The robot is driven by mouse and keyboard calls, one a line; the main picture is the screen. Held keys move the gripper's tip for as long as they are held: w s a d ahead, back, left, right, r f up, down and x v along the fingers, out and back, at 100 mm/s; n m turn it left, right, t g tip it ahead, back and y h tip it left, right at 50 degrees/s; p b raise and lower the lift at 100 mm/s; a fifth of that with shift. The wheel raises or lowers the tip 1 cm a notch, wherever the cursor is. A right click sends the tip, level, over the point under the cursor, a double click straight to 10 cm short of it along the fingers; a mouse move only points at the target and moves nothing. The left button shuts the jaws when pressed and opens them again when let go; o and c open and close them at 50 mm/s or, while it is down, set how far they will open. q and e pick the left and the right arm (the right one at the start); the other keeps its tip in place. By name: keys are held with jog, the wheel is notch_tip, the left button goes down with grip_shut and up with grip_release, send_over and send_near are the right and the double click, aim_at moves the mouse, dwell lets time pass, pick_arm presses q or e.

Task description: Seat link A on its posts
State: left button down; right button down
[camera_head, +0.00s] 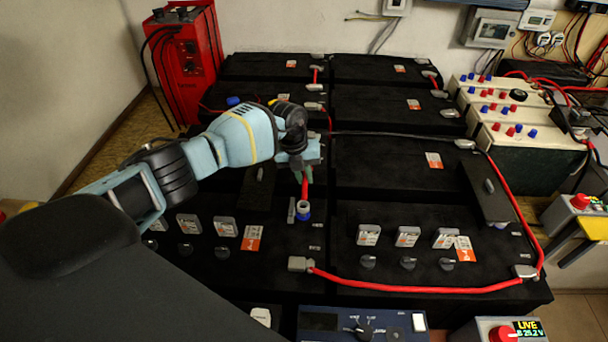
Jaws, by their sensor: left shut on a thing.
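My left gripper (305,174) reaches in from the left over the black battery bank and points down. It is shut on a short red link (304,190), which I take to be link A. The link's near end has a grey lug (303,206) over or close to a blue-collared post (304,216); I cannot tell whether it is seated. Its far end and any post there are hidden by the gripper and wrist. My right gripper is out of view.
A red cable (420,290) runs along the front batteries between grey terminals. Black flaps (486,192) stand beside the posts. A red charger (187,62) is at back left, a cream device (510,110) at right. A blue panel (362,322) is at the front.

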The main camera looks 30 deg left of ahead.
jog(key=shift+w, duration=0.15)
pick_arm(q)
jog(key=shift+f, duration=0.25)
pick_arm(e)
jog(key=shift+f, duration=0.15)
pick_arm(q)
jog(key=shift+f, duration=0.35)
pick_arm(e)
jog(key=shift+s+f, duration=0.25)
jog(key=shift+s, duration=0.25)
pick_arm(q)
jog(key=shift+f+b, duration=0.35)
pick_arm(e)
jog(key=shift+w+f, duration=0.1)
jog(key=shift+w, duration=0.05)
pick_arm(q)
jog(key=shift+f, duration=0.25)
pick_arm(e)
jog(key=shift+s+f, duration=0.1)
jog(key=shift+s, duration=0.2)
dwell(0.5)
pick_arm(q)
jog(key=c, duration=0.9)
grip_release()
jog(key=shift+c, duration=0.2)
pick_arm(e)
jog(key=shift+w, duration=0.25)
